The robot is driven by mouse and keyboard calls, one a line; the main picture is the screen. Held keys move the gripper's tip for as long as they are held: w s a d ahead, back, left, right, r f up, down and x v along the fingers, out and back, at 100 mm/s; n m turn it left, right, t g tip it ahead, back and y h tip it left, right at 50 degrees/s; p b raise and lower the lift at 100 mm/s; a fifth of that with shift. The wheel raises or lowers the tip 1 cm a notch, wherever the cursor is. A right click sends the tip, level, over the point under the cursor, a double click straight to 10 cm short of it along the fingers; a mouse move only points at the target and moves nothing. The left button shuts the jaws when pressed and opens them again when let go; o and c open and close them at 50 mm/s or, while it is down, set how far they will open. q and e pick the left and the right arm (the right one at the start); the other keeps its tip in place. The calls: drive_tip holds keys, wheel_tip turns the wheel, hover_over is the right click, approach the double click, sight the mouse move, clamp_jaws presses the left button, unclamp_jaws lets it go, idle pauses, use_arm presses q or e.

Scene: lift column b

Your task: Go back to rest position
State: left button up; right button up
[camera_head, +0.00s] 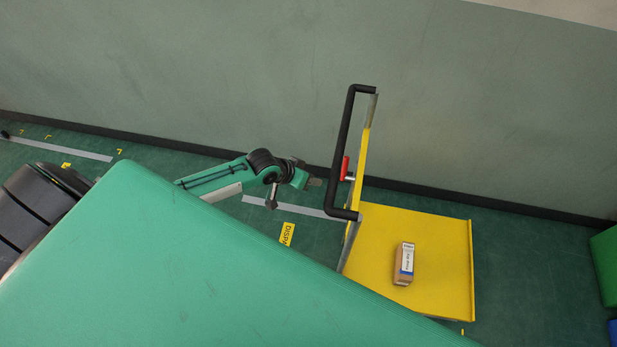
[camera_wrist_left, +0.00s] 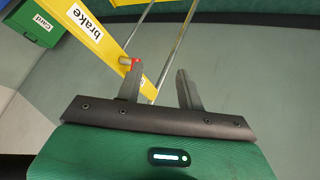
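My left gripper (camera_head: 316,182) is at the end of the green arm, just left of a yellow platform cart (camera_head: 440,230). Its fingers point toward the cart's black handle (camera_head: 341,140) and red brake lever (camera_head: 345,167), with a small gap in the picture. In the left wrist view the two fingers of my left gripper (camera_wrist_left: 157,80) are apart with nothing held between them. There, the red lever tip (camera_wrist_left: 129,61) shows beside the left finger, on a yellow post labelled "brake" (camera_wrist_left: 85,22). I cannot tell whether that finger touches it. My right gripper is not in view.
A brown box (camera_head: 404,265) with a label lies on the cart's yellow platform. A grey-green wall (camera_head: 230,80) runs behind. A green block (camera_head: 607,265) stands at the right edge. A labelled green box (camera_wrist_left: 35,22) shows in the left wrist view. Floor left of the cart is mostly clear.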

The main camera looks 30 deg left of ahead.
use_arm(q)
drive_tip(key=shift+f, duration=0.15)
drive_tip(key=s+a+f+n+g+y, duration=0.1)
drive_tip(key=s+a+f+y, duration=0.15)
drive_tip(key=s+f, duration=0.65)
drive_tip(key=s+a+f+y, duration=0.1)
drive_tip(key=s+a+f, duration=0.25)
drive_tip(key=f, duration=1.15)
drive_tip(key=s+d+f+g, duration=0.1)
drive_tip(key=s+f, duration=0.4)
drive_tip(key=s, duration=0.5)
drive_tip(key=s+d+f+m+g, duration=0.1)
drive_tip(key=s+f, duration=0.4)
drive_tip(key=s, duration=0.6)
drive_tip(key=s+d+f+g+y, duration=0.1)
drive_tip(key=s+f, duration=0.4)
drive_tip(key=s, duration=0.5)
drive_tip(key=shift+s+d+f+m+g, duration=0.4)
drive_tip(key=shift+d+g, duration=0.5)
drive_tip(key=shift+d, duration=0.3)
